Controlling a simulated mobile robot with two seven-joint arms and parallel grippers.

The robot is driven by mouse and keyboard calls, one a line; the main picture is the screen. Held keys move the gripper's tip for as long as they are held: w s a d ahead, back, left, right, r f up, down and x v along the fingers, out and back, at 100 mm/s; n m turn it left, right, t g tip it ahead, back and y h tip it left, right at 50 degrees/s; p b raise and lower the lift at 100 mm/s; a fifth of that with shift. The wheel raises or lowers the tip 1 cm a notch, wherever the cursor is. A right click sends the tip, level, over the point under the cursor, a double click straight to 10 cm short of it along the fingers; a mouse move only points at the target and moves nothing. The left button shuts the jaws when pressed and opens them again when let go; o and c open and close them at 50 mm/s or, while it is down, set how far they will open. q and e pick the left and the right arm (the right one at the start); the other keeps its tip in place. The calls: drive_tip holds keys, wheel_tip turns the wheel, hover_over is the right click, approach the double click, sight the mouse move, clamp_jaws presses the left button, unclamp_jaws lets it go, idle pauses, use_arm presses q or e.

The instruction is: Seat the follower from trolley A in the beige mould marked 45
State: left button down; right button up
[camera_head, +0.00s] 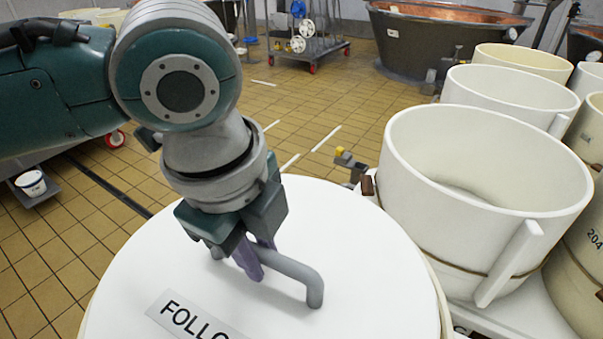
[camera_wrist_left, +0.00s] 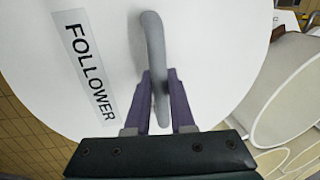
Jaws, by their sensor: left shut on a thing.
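The follower (camera_head: 360,235) is a large white disc with a grey bar handle (camera_head: 310,280) and a label reading "FOLLOWER" in the wrist view (camera_wrist_left: 90,65). My left gripper (camera_head: 255,262) is shut on the handle, with its purple fingers (camera_wrist_left: 160,105) on either side of the bar. A beige edge shows below the disc's right rim in the head view; I cannot tell whether the disc rests on it or hangs above it. No number 45 is readable in either view. My right gripper is not in view.
Copper vats (camera_head: 440,40) and a wheeled trolley (camera_head: 310,50) stand at the back.

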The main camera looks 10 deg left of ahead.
sight(265, 284)
use_arm(q)
drive_tip(key=shift+w+f+b, duration=0.1)
drive_tip(key=shift+f+b, duration=0.3)
drive_tip(key=shift+f, duration=0.1)
drive_tip(key=shift+f+b, duration=1.3)
drive_tip(key=shift+f, duration=1.25)
drive_tip(key=shift+f+b, duration=2)
drive_tip(key=shift+f, duration=1.45)
drive_tip(key=shift+f+b, duration=0.55)
drive_tip(key=shift+f, duration=0.25)
